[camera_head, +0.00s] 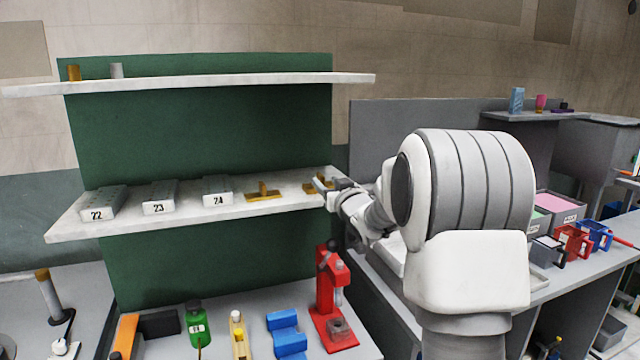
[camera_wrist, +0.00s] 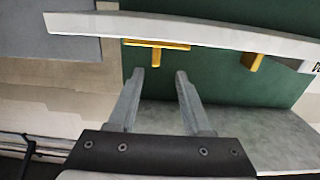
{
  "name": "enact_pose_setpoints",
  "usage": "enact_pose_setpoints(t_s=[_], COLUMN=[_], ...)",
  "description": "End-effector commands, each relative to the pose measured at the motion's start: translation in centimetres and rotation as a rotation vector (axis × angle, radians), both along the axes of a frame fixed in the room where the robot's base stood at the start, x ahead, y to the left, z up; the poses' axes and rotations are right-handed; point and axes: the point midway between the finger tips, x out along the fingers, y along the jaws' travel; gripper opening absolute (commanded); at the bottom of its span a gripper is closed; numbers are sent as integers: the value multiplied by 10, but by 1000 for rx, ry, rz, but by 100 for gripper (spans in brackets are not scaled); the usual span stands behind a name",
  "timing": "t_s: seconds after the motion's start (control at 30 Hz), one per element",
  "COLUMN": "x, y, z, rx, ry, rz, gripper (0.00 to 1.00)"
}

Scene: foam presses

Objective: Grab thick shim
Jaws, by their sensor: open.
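Two yellow, brass-like pieces lie on the middle white shelf. One piece (camera_head: 263,191) has a flat base with an upright part and lies right of block 24. The other piece (camera_head: 309,188) lies farther right, partly hidden by my gripper (camera_head: 322,187). Which piece is the thick shim, I cannot tell. In the wrist view, my gripper (camera_wrist: 160,74) is open and empty. One yellow piece (camera_wrist: 170,45) is just beyond the fingertips, roughly in line with the gap and apart from them. The other yellow piece (camera_wrist: 252,62) is off to the right.
Grey blocks numbered 22 (camera_head: 98,204), 23 (camera_head: 160,198) and 24 (camera_head: 217,190) stand left on the shelf (camera_head: 130,220). An upper shelf (camera_head: 200,83) runs above. A red press (camera_head: 330,300) stands below, near my arm. A green panel (camera_head: 200,130) backs the shelves.

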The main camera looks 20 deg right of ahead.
Motion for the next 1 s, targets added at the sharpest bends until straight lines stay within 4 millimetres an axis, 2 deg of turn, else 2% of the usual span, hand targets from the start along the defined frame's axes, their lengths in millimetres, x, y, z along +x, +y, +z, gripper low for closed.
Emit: enact_pose_setpoints(t_s=[0.23, 0.6, 0.9, 1.0], x=[14, 55, 57, 57], y=[-1, -7, -7, -7], z=[1, 0, -2, -2], rx=[0, 0, 0, 0], ry=[0, 0, 0, 0], rz=[1, 0, 0, 0], gripper=[50, 50, 50, 32])
